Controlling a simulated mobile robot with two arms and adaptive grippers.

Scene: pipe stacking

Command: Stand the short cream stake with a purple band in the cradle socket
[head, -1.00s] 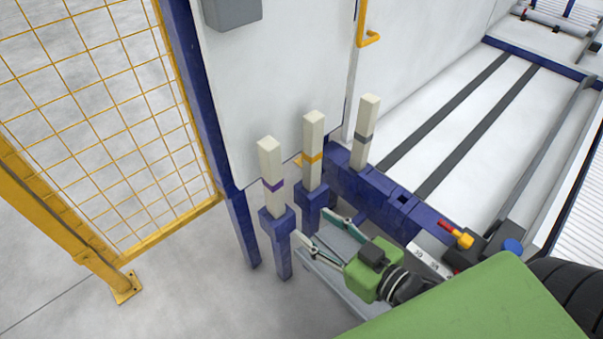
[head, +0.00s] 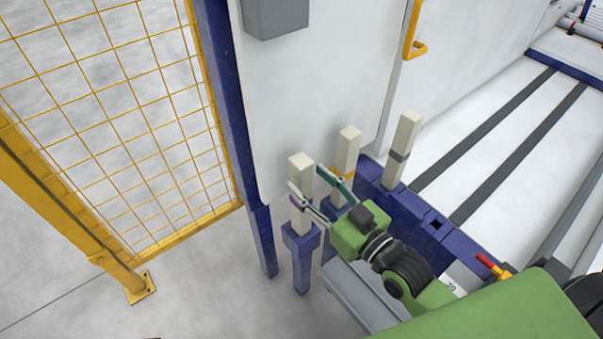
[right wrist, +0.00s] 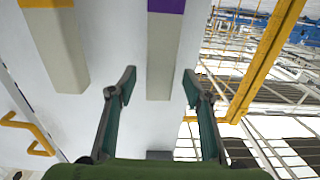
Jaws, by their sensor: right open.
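The cream stake with a purple band (head: 301,210) stands upright in a blue socket post (head: 301,240) at the front left of the row. My right gripper (head: 308,181) is open at the stake's upper part, with one finger across its front and the other to its right. In the right wrist view the stake (right wrist: 172,60) shows between the open fingers (right wrist: 158,90), with a gap on each side. A dark square opening (head: 437,224), seemingly an empty socket, shows in the blue beam at right. My left gripper is not in view.
A cream stake with an orange band (head: 348,150) and one with a grey band (head: 403,145) stand close to the right. A white panel (head: 310,90) rises behind. A yellow mesh fence (head: 130,120) is at left.

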